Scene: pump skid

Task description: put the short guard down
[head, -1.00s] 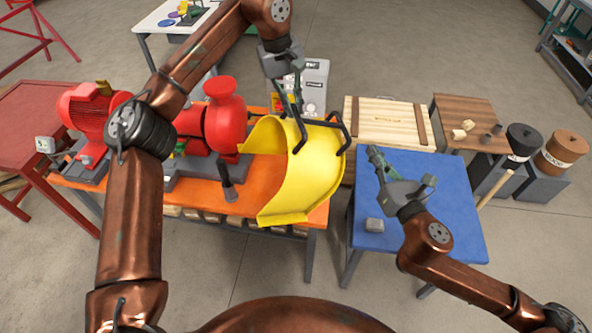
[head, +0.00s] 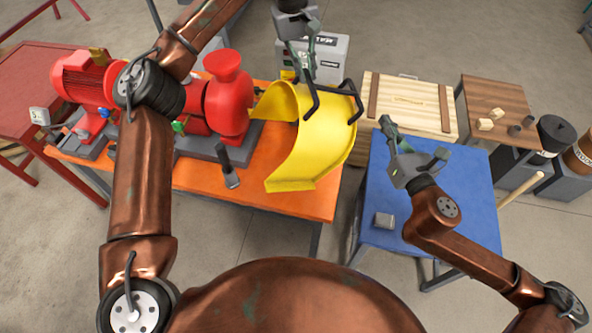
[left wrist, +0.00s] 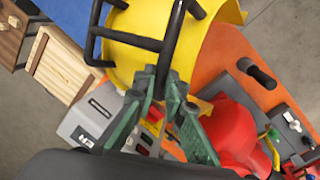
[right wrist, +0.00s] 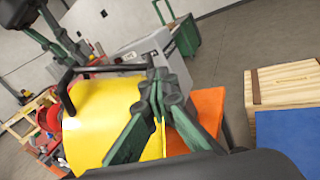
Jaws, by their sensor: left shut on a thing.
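The short guard is a curved yellow cover (head: 325,140) with black bar handles. It shows over the right end of the orange bench (head: 315,205); I cannot tell whether it touches the bench. My left gripper (head: 309,82) is shut on the guard's black handle from above. The guard also shows in the left wrist view (left wrist: 215,50), with the handle at the fingertips, and in the right wrist view (right wrist: 95,120). My right gripper (head: 386,124) is over the blue table, its fingers together and empty, apart from the guard.
A red pump (head: 228,105) and red motor (head: 85,80) stand left of the guard. The blue table (head: 455,215) holds a small grey block (head: 383,220). A wooden crate (head: 410,105) stands behind it.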

